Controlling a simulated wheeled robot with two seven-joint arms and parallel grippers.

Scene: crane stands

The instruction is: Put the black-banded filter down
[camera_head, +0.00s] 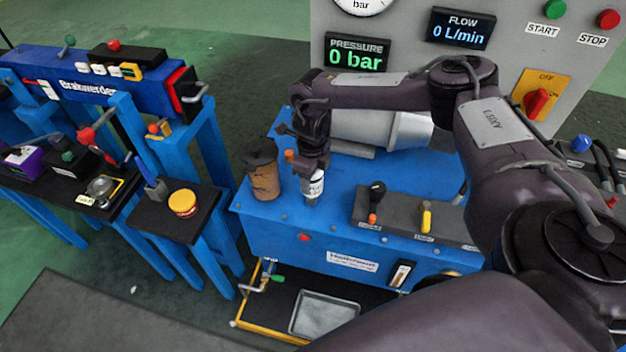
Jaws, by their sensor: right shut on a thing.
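My right gripper (314,172) comes down over the blue bench (340,221) and is shut on a small white cylinder with dark markings, which I take to be the black-banded filter (313,188). The filter is upright near the front edge of the bench top, and its upper part is hidden by the gripper. I cannot tell whether its lower end touches the surface. My left gripper is not in view.
A brown canister with a black top (263,178) stands close left of the filter. A grey block with levers (400,214) is to the right. A large grey cylinder (375,130) lies behind. A grey tray (325,313) is below the bench front.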

